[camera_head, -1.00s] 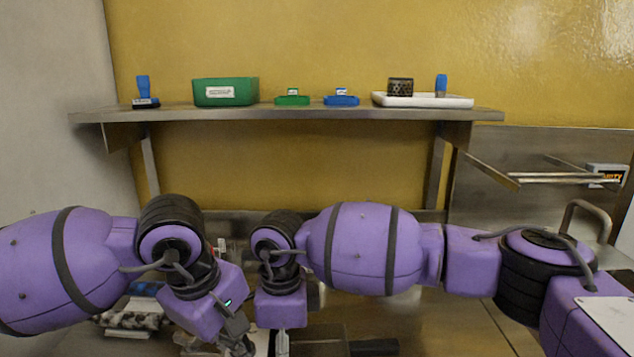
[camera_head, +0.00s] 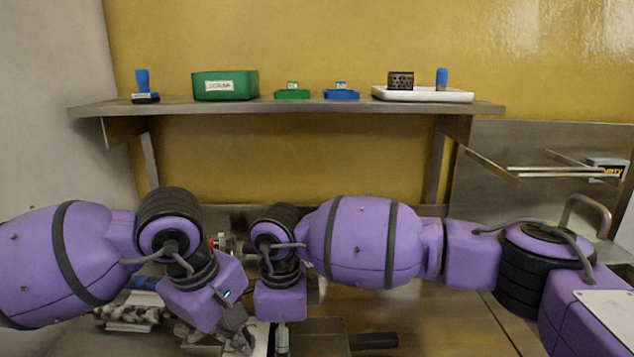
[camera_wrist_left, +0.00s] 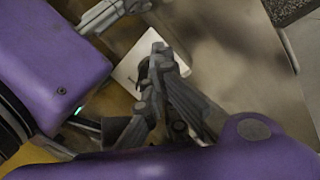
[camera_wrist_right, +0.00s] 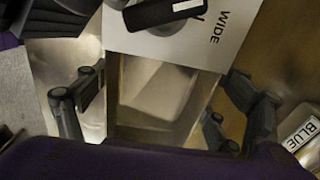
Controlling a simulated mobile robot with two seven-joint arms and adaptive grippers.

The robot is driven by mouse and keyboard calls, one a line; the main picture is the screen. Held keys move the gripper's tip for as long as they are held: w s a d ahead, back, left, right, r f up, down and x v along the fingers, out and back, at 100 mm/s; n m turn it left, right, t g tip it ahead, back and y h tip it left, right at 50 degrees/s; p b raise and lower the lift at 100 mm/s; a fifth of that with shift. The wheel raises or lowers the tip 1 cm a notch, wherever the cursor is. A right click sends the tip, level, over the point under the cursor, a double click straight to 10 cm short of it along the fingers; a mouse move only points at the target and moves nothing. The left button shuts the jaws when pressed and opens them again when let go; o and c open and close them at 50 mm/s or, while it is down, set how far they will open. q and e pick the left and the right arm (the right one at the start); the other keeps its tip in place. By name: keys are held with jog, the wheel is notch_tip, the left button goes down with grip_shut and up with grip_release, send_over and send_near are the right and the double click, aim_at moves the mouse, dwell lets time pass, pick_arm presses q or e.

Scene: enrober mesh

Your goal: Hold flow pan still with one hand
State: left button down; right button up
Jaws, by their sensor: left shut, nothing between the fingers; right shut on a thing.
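The flow pan appears to be the shallow metal pan (camera_wrist_right: 160,95) between my right fingers in the right wrist view. My right gripper (camera_wrist_right: 160,110) has a finger on either side of it and is shut on it. In the head view, a dark metal pan with a dark handle (camera_head: 373,340) shows at the bottom, right of my right gripper (camera_head: 282,342), and is partly cut off. My left gripper (camera_head: 240,345) is shut and empty, just left of the right one. In the left wrist view its fingertips (camera_wrist_left: 158,52) are together over a white plate (camera_wrist_left: 140,68).
A white plate marked WIDE (camera_wrist_right: 222,38) lies beside the pan, with a black object (camera_wrist_right: 165,10) on it. A BLUE label (camera_wrist_right: 303,135) is at right. The shelf (camera_head: 300,109) holds a green bin (camera_head: 225,86) and a white tray (camera_head: 455,97). Dark speckled things lie at lower left.

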pick_arm(q)
jog(key=shift+w+a, duration=0.35)
jog(key=shift+a, duration=0.25)
jog(key=shift+s+a+f, duration=0.1)
jog(key=shift+s, duration=0.05)
jog(key=shift+s+a, duration=0.1)
jog(key=shift+s, duration=0.15)
jog(key=w+v, duration=0.1)
jog(key=v, duration=0.5)
jog(key=shift+d+r, duration=0.25)
jog(key=shift+d, duration=0.4)
jog(key=shift+s+d+f, duration=0.15)
jog(key=shift+f, duration=0.85)
jog(key=shift+s+d+f, duration=0.15)
jog(key=shift+d+f, duration=0.05)
jog(key=shift+f, duration=0.85)
jog(key=shift+s+d+f, duration=0.15)
jog(key=shift+s+f, duration=0.05)
jog(key=shift+f, duration=0.8)
